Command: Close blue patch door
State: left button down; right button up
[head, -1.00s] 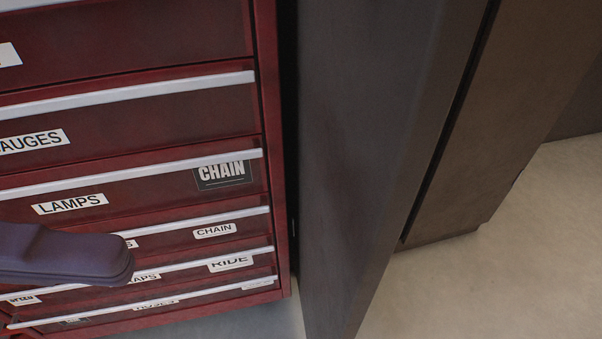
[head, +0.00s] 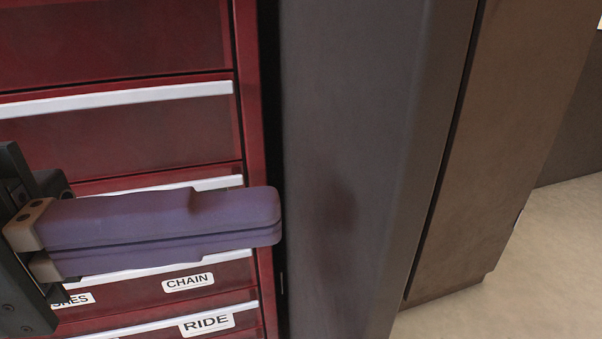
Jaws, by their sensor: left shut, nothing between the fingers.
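A tall dark grey panel (head: 345,170) stands upright in the middle of the head view. It may be the door, but no blue patch shows on it and I cannot tell how far open it is. My left gripper (head: 268,220) comes in from the left, with its two purple-grey fingers pressed together, shut and empty. The fingertips point right and appear close to the panel's left edge. I cannot tell whether they touch it. My right gripper is not in view.
A red drawer cabinet (head: 120,140) with white handle strips and labels such as CHAIN and RIDE stands behind my left gripper. A brown cabinet side (head: 505,130) stands right of the grey panel. Bare pale floor (head: 540,260) shows at the lower right.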

aim_at(360, 204)
pick_arm(q)
jog(key=shift+x, duration=1.85)
